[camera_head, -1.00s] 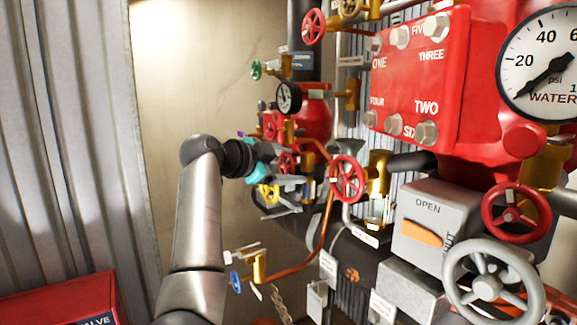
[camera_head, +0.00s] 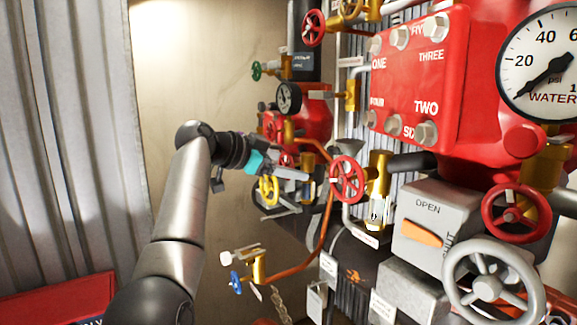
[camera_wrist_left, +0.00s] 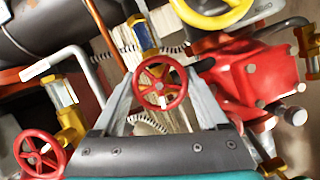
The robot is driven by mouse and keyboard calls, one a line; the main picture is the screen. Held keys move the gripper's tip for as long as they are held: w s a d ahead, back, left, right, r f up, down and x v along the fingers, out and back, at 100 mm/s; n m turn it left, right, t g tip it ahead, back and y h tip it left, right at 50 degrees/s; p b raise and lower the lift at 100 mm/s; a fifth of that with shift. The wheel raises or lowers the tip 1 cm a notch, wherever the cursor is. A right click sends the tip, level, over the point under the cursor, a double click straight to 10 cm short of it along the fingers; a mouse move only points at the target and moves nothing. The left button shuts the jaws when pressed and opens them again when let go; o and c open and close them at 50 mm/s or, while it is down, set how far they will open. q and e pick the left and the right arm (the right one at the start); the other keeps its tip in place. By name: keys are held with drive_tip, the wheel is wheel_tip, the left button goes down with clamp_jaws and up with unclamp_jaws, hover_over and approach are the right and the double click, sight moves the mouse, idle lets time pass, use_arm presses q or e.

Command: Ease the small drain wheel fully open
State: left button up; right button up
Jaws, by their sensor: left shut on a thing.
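A small red handwheel (camera_wrist_left: 160,82) with a pale hub sits between the two grey fingers of my left gripper (camera_wrist_left: 160,74) in the left wrist view. A brass valve body with a blue band (camera_wrist_left: 144,36) shows behind it. In the head view my left gripper (camera_head: 297,173) is at the pipework, just above a yellow wheel (camera_head: 268,190). Its fingers are shut on the small wheel, which the gripper mostly hides there. How far the wheel is turned cannot be told. My right gripper is not in view.
A larger red wheel (camera_head: 348,180) on a brass valve (camera_head: 378,185) stands just right of my left gripper. A copper pipe (camera_head: 318,240) runs below, near a blue-handled valve (camera_head: 237,281). A pressure gauge (camera_head: 288,97) is above. The beige wall at left leaves free room.

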use_arm(q)
drive_tip(key=shift+n+g+h, duration=0.3)
drive_tip(key=shift+n+g, duration=0.1)
drive_tip(key=shift+n, duration=0.3)
drive_tip(key=o, duration=1.3)
